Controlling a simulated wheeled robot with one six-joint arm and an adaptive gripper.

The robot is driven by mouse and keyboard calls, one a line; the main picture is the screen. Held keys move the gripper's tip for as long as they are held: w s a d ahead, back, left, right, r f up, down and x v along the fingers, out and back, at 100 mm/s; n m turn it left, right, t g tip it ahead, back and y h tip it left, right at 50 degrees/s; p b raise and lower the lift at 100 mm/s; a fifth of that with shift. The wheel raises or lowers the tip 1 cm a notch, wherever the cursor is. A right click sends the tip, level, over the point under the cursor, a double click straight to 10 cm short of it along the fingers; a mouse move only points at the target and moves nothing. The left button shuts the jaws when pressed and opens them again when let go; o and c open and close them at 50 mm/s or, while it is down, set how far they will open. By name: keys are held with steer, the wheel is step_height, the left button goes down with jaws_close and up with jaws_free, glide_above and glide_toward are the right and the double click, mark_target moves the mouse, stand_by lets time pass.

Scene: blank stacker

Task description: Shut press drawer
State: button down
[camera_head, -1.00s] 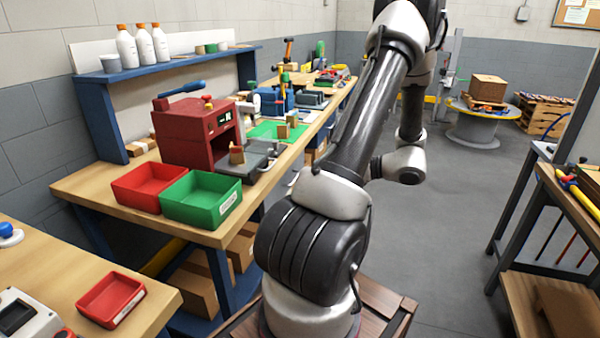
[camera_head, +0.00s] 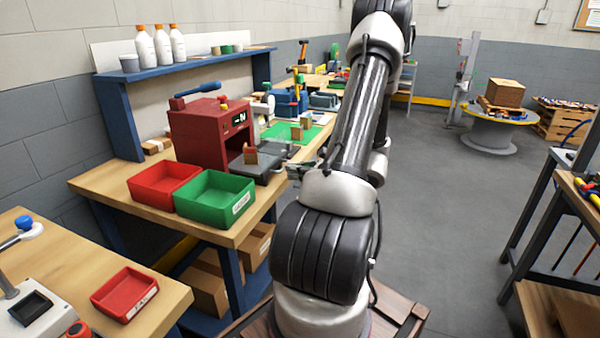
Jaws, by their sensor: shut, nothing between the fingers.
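The red press (camera_head: 210,132) stands on the wooden workbench, with a blue lever on top. Its grey drawer (camera_head: 270,172) sticks out of the front to the right, pulled open. A small tan block (camera_head: 250,154) stands upright on the drawer's inner part. My arm reaches up and folds back down, so my upper arm covers most of the wrist and hand. A small grey piece, apparently the tip of my gripper (camera_head: 297,171), shows left of my arm, close to the drawer's outer end. I cannot tell whether it touches the drawer.
A red bin (camera_head: 163,186) and a green bin (camera_head: 215,198) stand at the bench's front. A green mat (camera_head: 290,132) and blue machines lie beyond the press. A shelf (camera_head: 185,61) with bottles is behind. Open floor (camera_head: 450,210) lies to the right.

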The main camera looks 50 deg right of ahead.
steer(key=x, duration=0.4)
steer(key=r+x, duration=0.1)
steer(key=x, duration=0.3)
steer(key=r+x, duration=0.1)
steer(key=x, duration=0.3)
steer(key=shift+w+a+r, duration=0.25)
steer(key=shift+a, duration=0.05)
steer(key=shift+w, duration=0.15)
steer(key=shift+r, duration=0.1)
